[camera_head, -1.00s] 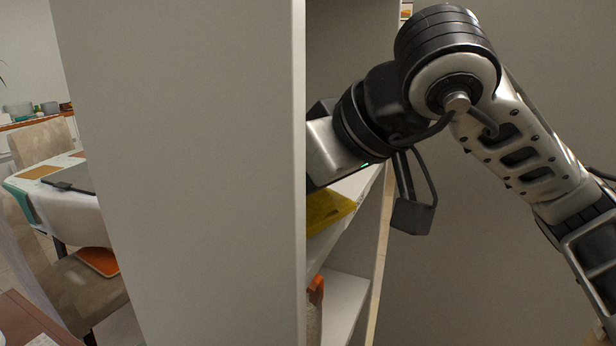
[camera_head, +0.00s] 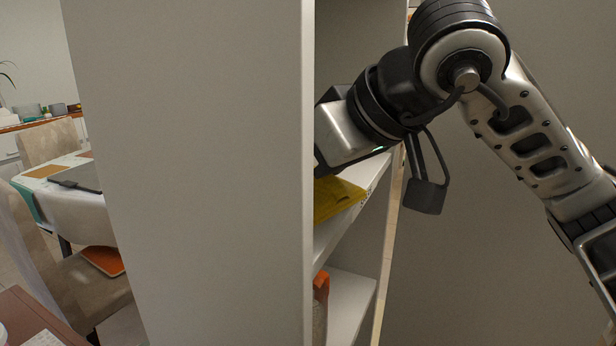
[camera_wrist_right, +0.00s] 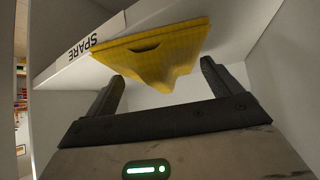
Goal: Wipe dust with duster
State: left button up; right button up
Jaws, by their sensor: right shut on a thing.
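A yellow cloth-like thing, which looks like the duster (camera_wrist_right: 160,58), is at the shelf edge in the right wrist view. It has a dark slot, and its lower part hangs in folds toward my fingers. In the head view the yellow duster (camera_head: 337,198) lies on a white shelf, partly hidden by the side panel. The panel also hides my right fingers there. I cannot make out any dust. My left gripper is not in view.
A tall pale panel (camera_head: 200,180) fills the middle of the head view. A lower shelf (camera_head: 350,305) holds an orange thing (camera_head: 320,290). A shelf board (camera_wrist_right: 75,60) reads "SPARE". A dining table (camera_head: 75,205) and chairs stand at the left.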

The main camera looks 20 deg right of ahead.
aim_at(342, 173)
jog(key=shift+w+d, duration=0.85)
jog(key=shift+d, duration=0.2)
jog(key=shift+w+d+b, duration=0.3)
jog(key=shift+w+d, duration=0.95)
jog(key=shift+d, duration=0.1)
jog(key=shift+w+d, duration=1.05)
jog(key=shift+d, duration=0.2)
pick_arm(q)
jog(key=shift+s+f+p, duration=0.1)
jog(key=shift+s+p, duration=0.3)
jog(key=shift+p, duration=0.25)
pick_arm(e)
jog(key=shift+w+d, duration=1.1)
jog(key=shift+d, duration=0.1)
jog(key=shift+r, duration=0.15)
pick_arm(q)
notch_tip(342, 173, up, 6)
jog(key=p, duration=0.5)
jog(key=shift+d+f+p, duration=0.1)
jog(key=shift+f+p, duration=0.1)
jog(key=shift+p, duration=0.1)
pick_arm(e)
notch_tip(342, 173, up, 6)
jog(key=shift+f, duration=0.1)
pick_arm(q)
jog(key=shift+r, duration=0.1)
